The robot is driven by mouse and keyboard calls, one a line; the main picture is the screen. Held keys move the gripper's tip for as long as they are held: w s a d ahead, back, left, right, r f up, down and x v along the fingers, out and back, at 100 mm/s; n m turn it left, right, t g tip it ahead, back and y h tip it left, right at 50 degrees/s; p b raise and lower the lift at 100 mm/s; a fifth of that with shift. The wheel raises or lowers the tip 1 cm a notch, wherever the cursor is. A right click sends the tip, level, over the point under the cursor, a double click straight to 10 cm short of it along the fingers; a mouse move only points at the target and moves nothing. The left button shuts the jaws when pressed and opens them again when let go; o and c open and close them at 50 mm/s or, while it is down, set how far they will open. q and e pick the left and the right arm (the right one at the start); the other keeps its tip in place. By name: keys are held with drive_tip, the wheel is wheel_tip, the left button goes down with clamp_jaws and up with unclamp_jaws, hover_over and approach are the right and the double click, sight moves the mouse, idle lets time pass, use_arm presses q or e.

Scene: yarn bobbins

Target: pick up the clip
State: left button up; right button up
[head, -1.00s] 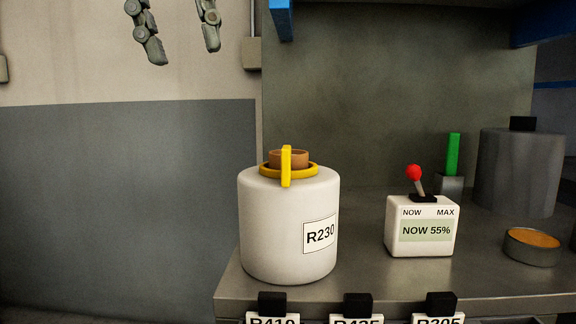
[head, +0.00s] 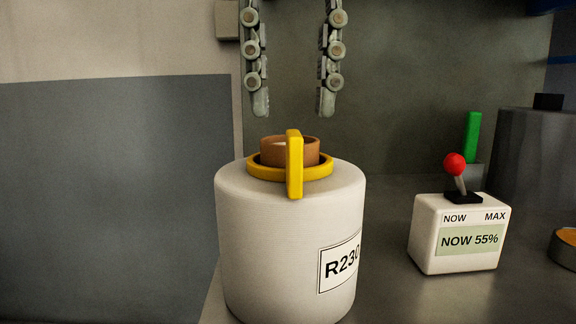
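The yellow clip (head: 294,164), a ring with an upright flat tab at its front, sits on top of a white bobbin (head: 285,245) labelled R230. The ring goes around the bobbin's brown core (head: 275,149). My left gripper (head: 293,108) comes down from the top of the head view, fingers pointing down and spread apart, with nothing between them. Its fingertips appear above the clip and core and do not touch them in the picture. My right gripper is not in view.
The bobbin stands at the left end of a metal bench (head: 390,300). To its right are a white box (head: 458,235) reading NOW 55% with a red-knobbed lever, a green bar (head: 472,138), a grey cylinder (head: 540,160) and an orange-filled tin (head: 567,250).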

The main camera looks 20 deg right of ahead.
sight(293, 130)
use_arm(q)
drive_tip(key=f, duration=0.5)
drive_tip(key=shift+s+b, duration=0.2)
drive_tip(key=shift+b, duration=0.1)
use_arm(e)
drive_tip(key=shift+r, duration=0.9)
use_arm(q)
drive_tip(key=shift+c, duration=0.2)
clamp_jaws()
